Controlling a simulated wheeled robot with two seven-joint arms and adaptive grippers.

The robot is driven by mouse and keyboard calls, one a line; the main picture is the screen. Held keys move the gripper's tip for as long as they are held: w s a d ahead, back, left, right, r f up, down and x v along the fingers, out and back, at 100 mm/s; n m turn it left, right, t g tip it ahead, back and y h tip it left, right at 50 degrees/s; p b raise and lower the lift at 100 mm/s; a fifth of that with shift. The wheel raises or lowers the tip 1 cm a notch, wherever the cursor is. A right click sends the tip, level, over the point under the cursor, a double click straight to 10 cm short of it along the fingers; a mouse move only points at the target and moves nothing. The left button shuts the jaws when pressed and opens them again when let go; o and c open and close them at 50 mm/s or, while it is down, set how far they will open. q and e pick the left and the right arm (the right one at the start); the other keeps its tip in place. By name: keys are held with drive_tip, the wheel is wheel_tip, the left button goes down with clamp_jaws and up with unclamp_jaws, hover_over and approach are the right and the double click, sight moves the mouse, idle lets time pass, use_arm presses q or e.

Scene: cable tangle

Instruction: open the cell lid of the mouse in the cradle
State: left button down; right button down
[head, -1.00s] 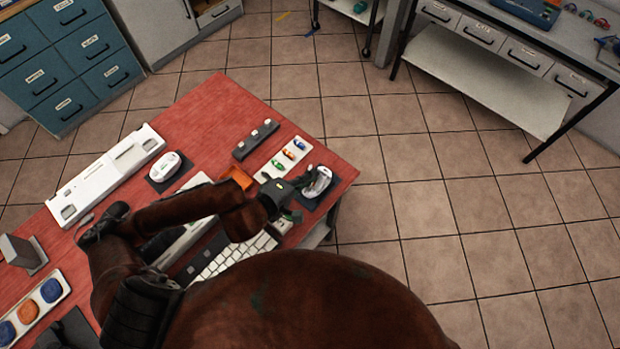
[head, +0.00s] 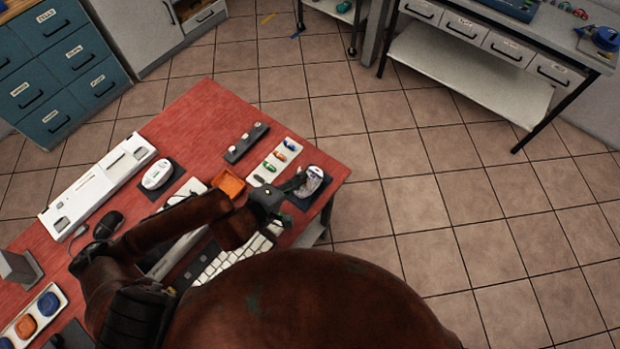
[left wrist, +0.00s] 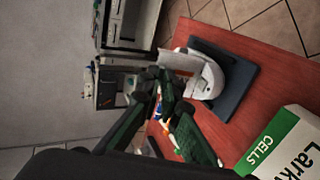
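A white mouse (head: 311,181) sits on a dark cradle or pad (head: 299,204) at the right end of the red table. In the left wrist view the mouse (left wrist: 208,76) lies on its dark base (left wrist: 235,75), with an orange-brown patch on its near side; I cannot tell whether its cell lid is open. My left gripper (head: 294,184) reaches the mouse's left side. In the left wrist view its fingers (left wrist: 166,87) come together at the tips, close to or touching the mouse, with nothing visible held. My right gripper is not in view.
A white tray of coloured cells (head: 273,163), an orange bin (head: 228,183) and a dark strip (head: 246,143) lie beside the gripper. A second white mouse (head: 157,174) is on a pad further left. A keyboard (head: 215,265) lies under my arm. A cells box (left wrist: 285,140) is near the wrist.

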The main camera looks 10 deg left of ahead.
use_arm(q)
drive_tip(key=shift+s+a+f, duration=0.35)
drive_tip(key=shift+s+f, duration=0.35)
drive_tip(key=shift+s, duration=0.1)
drive_tip(key=shift+w+f, duration=0.1)
drive_tip(key=c, duration=2.7)
unclamp_jaws()
drive_tip(key=shift+c, duration=0.2)
drive_tip(key=shift+o, duration=1.1)
drive_tip(key=shift+s+a+f+p, duration=0.25)
drive_tip(key=shift+s+a+p, duration=0.1)
drive_tip(key=shift+s, duration=0.15)
drive_tip(key=o, duration=0.3)
drive_tip(key=shift+o, duration=0.2)
drive_tip(key=shift+r, duration=0.15)
drive_tip(key=shift+c, duration=0.4)
